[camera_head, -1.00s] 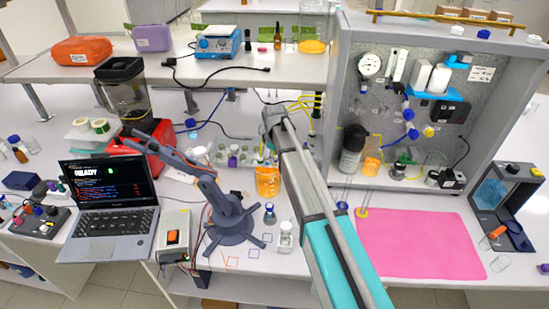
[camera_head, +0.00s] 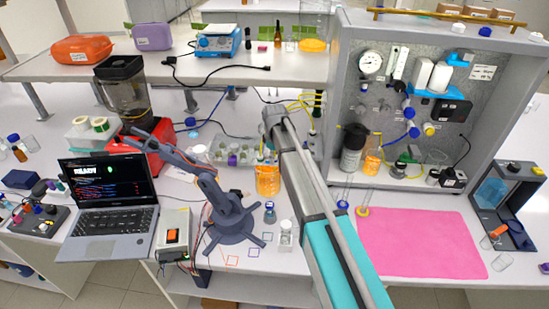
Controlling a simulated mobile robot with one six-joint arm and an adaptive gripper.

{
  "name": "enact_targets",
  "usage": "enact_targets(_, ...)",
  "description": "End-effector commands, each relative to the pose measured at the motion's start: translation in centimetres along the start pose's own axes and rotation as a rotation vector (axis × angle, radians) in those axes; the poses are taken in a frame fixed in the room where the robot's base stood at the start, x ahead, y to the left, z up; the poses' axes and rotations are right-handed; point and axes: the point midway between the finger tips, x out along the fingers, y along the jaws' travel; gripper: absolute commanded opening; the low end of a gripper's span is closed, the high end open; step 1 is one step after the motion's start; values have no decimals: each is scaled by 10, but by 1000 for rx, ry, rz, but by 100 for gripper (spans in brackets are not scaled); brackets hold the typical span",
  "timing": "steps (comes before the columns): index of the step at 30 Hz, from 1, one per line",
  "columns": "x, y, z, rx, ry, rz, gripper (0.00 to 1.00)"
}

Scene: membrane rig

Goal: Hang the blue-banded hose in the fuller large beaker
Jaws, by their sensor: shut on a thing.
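A large beaker of orange liquid (camera_head: 268,181) stands on the bench left of my arm, with thin pieces, one bluish, at its rim. Another vessel of orange liquid (camera_head: 371,162) stands inside the grey rig, apart from my arm. I cannot tell the liquid levels apart with certainty. Yellow hose (camera_head: 302,104) loops behind my arm. I cannot make out a blue band on any hose. My arm reaches from the lower right to beside the large beaker. My gripper is hidden behind the arm, as is anything it holds.
A dark blue small robot arm (camera_head: 228,215) stands just left of the large beaker. A small blue-topped bottle (camera_head: 270,213) and a clear jar (camera_head: 286,234) are in front. The grey rig (camera_head: 345,100) rises at right. The pink mat (camera_head: 420,245) is clear.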

Motion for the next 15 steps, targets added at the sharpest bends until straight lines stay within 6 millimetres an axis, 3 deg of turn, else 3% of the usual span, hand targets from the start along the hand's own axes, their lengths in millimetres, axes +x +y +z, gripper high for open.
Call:
enact_targets(10, 3, 0, 0, 0, 0, 0, 0)
enact_targets(11, 3, 0, 0, 0, 0, 0, 37)
enact_targets(15, 2, 0, 0, 0, 0, 0, 63)
